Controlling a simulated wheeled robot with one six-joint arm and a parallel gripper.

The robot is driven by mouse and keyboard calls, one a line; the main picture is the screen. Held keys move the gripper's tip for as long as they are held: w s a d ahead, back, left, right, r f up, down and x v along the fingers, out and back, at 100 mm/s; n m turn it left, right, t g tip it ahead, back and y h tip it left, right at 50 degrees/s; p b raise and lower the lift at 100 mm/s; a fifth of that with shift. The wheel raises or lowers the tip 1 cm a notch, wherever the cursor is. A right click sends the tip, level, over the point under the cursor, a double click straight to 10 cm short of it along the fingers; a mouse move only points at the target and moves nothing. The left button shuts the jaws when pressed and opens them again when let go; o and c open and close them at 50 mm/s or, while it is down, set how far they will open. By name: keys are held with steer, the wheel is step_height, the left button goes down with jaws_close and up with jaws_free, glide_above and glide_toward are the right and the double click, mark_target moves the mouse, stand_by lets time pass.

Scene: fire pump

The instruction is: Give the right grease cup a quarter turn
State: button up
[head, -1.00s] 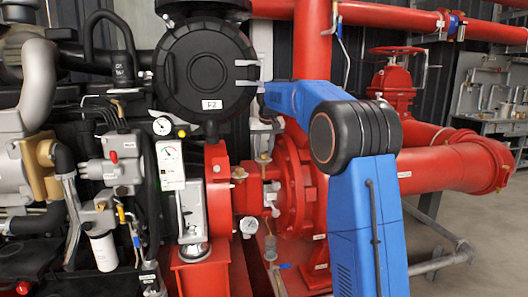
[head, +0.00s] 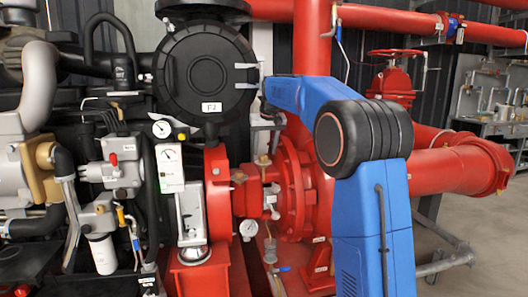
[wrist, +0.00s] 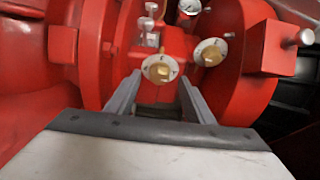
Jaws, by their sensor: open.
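In the wrist view, my gripper (wrist: 161,86) is open, its two grey fingers pointing away towards the red pump housing. A grease cup with a pale rim and brass-coloured centre (wrist: 160,68) shows in line with the gap between the fingertips. I see nothing held. A second, similar cup (wrist: 210,52) is up and to the right, outside the fingers. I cannot tell for sure which is the task's right cup. In the head view, a small brass-coloured cup (head: 263,160) shows on top of the red housing, just below my wrist. The fingertips are hard to make out there.
A red flange (wrist: 245,55) with a protruding pin stands close on the right in the wrist view. Small fittings (wrist: 150,25) and a gauge (wrist: 190,6) lie beyond the cups. In the head view, the black round cover (head: 207,72) is close to the left of my wrist.

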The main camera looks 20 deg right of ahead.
steer(key=s+a, duration=0.1)
steer(key=s, duration=0.9)
steer(key=shift+s+a, duration=0.3)
steer(key=shift+a, duration=0.1)
steer(key=shift+s, duration=0.1)
steer(key=s+a+f+n, duration=0.1)
steer(key=s+a+f, duration=0.2)
steer(key=s, duration=0.9)
steer(key=s+a+f, duration=0.3)
steer(key=s, duration=0.8)
steer(key=s+a+f, duration=0.1)
steer(key=s+f, duration=0.6)
steer(key=s, duration=0.3)
steer(key=s+a+f+n, duration=0.1)
steer(key=s+f, duration=0.7)
steer(key=s, duration=0.1)
steer(key=shift+s+y, duration=0.4)
